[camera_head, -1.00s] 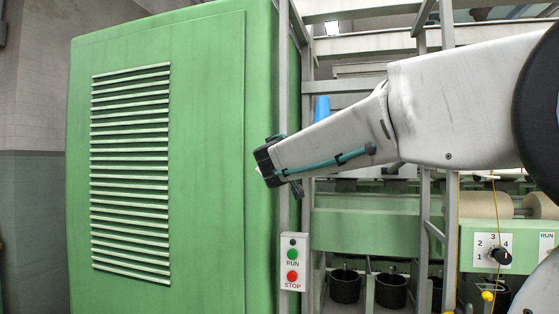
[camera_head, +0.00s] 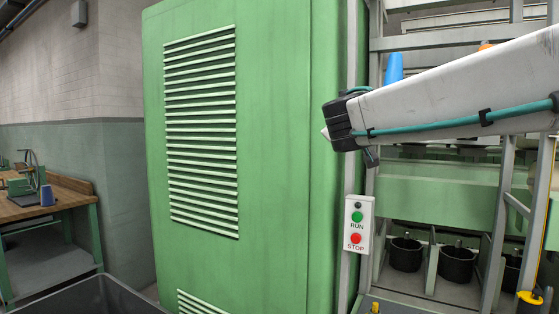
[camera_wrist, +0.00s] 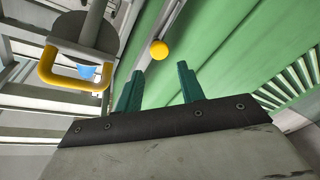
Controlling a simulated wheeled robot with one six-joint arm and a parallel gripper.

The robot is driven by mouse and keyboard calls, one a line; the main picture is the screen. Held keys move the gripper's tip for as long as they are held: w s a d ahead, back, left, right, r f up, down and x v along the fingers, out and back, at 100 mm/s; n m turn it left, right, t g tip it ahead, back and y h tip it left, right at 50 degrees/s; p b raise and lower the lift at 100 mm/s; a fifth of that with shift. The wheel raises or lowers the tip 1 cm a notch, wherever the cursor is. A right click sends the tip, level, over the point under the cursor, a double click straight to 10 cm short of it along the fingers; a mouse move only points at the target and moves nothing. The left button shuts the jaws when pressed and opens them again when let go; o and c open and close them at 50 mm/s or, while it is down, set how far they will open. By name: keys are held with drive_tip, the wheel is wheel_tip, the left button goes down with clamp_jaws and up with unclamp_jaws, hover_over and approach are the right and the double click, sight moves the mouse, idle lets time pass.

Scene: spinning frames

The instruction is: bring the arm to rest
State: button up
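My arm (camera_head: 440,95) reaches in from the right edge of the head view, nearly level. My gripper (camera_wrist: 160,70) shows in the wrist view as two green fingers standing apart, with nothing between them. In the head view its dark end is in front of the right edge of the green cabinet (camera_head: 275,130); the fingers are hard to make out there.
A RUN/STOP box (camera_head: 358,226) hangs below my gripper. A spinning frame with dark cans (camera_head: 406,254) stands at right. A workbench (camera_head: 45,205) and a dark bin (camera_head: 85,295) are at left. The wrist view shows a yellow handle (camera_wrist: 75,82) and a yellow ball (camera_wrist: 158,49).

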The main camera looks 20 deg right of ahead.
drive_tip(key=s+f+m+g+y, duration=0.1)
drive_tip(key=s+f+g, duration=0.45)
drive_tip(key=f, duration=0.45)
drive_tip(key=s+f+m+g+y, duration=0.1)
drive_tip(key=s+f+g, duration=0.3)
drive_tip(key=s+f, duration=0.45)
drive_tip(key=s+a+f+g+y, duration=0.4)
drive_tip(key=s+a+f+y, duration=0.4)
drive_tip(key=s+a+f, duration=0.5)
drive_tip(key=shift+s+a+f+n+y, duration=0.3)
drive_tip(key=shift+s+a+f+y, duration=0.1)
drive_tip(key=shift+a+f, duration=0.25)
drive_tip(key=shift+c, duration=0.6)
